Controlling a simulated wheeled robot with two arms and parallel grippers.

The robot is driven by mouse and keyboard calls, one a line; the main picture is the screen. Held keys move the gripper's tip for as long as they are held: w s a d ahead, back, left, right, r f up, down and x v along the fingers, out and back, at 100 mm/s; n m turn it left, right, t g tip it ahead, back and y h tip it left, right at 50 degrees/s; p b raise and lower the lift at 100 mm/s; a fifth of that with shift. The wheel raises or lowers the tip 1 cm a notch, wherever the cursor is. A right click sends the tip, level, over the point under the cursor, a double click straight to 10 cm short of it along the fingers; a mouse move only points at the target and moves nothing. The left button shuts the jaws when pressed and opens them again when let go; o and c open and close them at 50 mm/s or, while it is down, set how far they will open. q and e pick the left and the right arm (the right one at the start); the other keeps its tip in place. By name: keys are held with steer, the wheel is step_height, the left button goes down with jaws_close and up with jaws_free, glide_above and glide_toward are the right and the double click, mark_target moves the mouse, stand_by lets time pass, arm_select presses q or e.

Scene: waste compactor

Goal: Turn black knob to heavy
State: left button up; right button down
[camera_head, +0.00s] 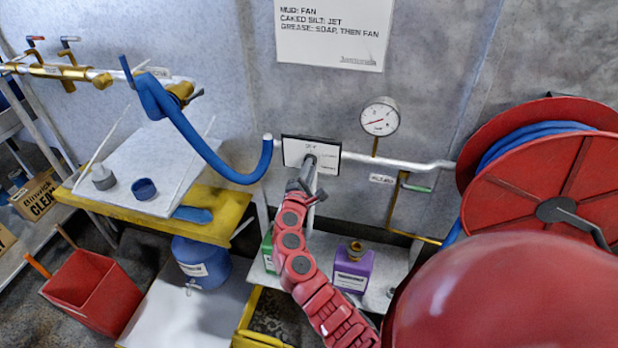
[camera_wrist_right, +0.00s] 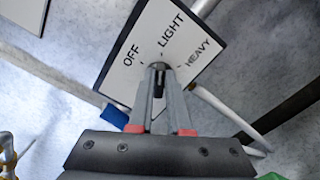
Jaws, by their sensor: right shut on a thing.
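The black knob (camera_wrist_right: 158,66) sits at the lower middle of a white plate (camera_wrist_right: 160,45) marked OFF, LIGHT and HEAVY. In the head view the plate (camera_head: 325,147) is fixed on the wall pipe. My right gripper (camera_wrist_right: 159,72) has its two grey fingertips closed on the knob, which is mostly hidden between them. I cannot tell which mark the knob points at. In the head view my red right arm reaches up from below, and the right gripper (camera_head: 309,165) covers part of the plate. My left gripper is in neither view.
A pressure gauge (camera_head: 380,117) and a pipe with a green-handled valve (camera_head: 415,188) are right of the plate. A blue hose (camera_head: 215,160) hangs to its left. A red hose reel (camera_head: 540,185) stands at the right. A purple jug (camera_head: 352,270) is below.

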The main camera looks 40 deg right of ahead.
steer(key=shift+f+m+b, duration=0.2)
steer(key=shift+m+b, duration=1.85)
steer(key=shift+b, duration=0.75)
steer(key=shift+f+m+b, duration=0.2)
steer(key=shift+m+b, duration=1.8)
steer(key=shift+b, duration=0.75)
steer(key=shift+f+m+b, duration=0.2)
steer(key=shift+m+b, duration=1.85)
steer(key=shift+b, duration=0.75)
steer(key=c, duration=0.9)
jaws_free()
steer(key=shift+o, duration=0.2)
steer(key=shift+a, duration=0.1)
steer(key=v, duration=1.7)
steer(key=shift+b, duration=0.4)
steer(key=shift+a, duration=0.15)
